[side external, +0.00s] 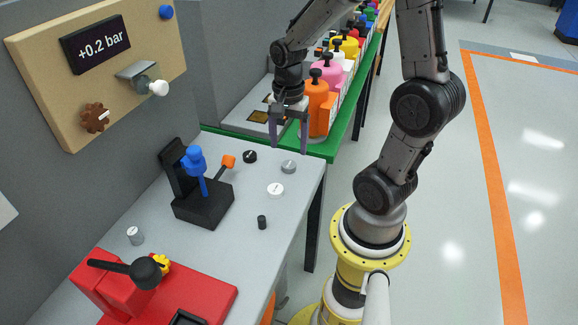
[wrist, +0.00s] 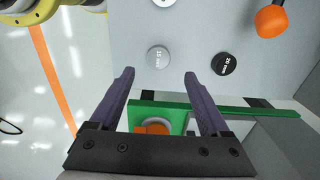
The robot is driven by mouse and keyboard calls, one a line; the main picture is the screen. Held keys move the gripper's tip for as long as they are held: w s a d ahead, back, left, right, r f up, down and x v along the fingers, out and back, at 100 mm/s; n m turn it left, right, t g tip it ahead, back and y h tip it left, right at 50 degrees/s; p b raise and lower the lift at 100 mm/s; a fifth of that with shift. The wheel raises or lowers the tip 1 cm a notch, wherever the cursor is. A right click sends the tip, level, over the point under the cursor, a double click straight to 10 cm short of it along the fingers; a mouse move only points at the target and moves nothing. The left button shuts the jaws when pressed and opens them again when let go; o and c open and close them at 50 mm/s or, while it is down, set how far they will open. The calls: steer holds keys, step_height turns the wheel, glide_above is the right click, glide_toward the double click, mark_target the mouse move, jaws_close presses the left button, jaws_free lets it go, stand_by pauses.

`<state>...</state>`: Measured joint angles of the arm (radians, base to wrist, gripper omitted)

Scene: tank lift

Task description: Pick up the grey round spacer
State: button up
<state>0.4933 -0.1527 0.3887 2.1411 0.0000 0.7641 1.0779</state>
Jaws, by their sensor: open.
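The grey round spacer (side external: 288,167) lies flat on the grey bench top, near its far right corner. In the wrist view the grey round spacer (wrist: 158,57) shows just beyond and between the fingertips, with print on its face. My gripper (side external: 289,150) points down close to it in the side view, its two purple fingers apart. In the wrist view my gripper (wrist: 159,74) is open and nothing is between the fingers. How high the fingertips are above the bench is hard to tell.
A black round spacer (side external: 250,156) and a white one (side external: 275,190) lie near the grey one. A small black cylinder (side external: 262,222) and a black fixture with a blue handle (side external: 195,160) are also on the bench. Bottles, including an orange one (side external: 319,106), stand on a green-edged shelf behind.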

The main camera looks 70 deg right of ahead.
mark_target(289, 164)
steer(key=shift+s+a+f, duration=0.1)
steer(key=shift+a+f, duration=0.05)
steer(key=shift+f, duration=1.2)
steer(key=shift+s+a+f, duration=0.1)
steer(key=shift+f, duration=1.2)
jaws_close()
